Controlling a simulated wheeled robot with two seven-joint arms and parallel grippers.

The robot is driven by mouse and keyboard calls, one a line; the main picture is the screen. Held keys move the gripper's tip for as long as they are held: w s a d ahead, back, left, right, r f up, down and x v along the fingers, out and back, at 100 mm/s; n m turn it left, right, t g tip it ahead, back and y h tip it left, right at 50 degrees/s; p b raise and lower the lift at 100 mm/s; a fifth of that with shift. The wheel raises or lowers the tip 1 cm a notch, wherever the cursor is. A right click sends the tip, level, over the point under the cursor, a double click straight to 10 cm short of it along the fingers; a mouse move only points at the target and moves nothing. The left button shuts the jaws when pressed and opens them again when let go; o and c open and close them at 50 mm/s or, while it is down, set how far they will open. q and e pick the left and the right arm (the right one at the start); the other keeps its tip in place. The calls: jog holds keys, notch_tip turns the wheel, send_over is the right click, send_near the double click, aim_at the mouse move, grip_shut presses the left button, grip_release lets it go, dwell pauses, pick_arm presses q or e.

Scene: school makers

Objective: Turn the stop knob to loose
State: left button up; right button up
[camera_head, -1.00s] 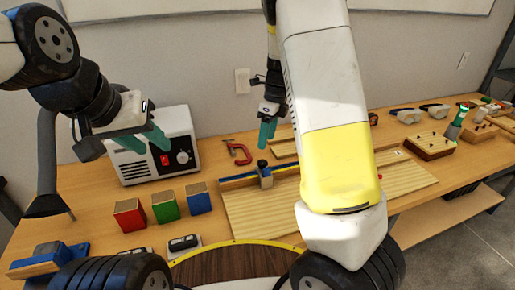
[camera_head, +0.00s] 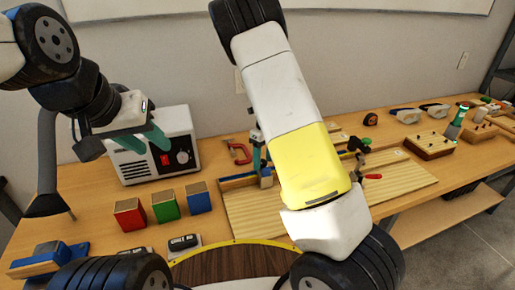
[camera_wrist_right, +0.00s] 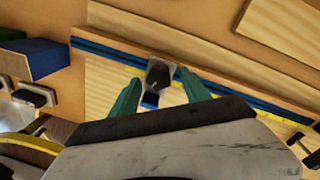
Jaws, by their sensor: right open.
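The stop knob (camera_wrist_right: 158,74) is a dark knob on a small grey stop block, set on the blue-striped fence of a wooden board (camera_head: 240,215). In the right wrist view my right gripper (camera_wrist_right: 160,92) is open, with one teal finger on each side of the knob. I cannot tell whether the fingers touch it. In the head view my right gripper (camera_head: 258,150) is just above the stop block (camera_head: 266,178), partly hidden by my own arm. My left gripper (camera_head: 147,142) is open and empty, in front of the white box with a red switch (camera_head: 152,148).
Red (camera_head: 131,214), green (camera_head: 165,206) and blue (camera_head: 198,198) blocks stand left of the board. A red clamp (camera_head: 240,153) lies behind it. A red-handled tool (camera_head: 372,177) sits on the board's right part. Safety glasses (camera_head: 408,116) lie farther right.

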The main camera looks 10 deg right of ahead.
grip_shut()
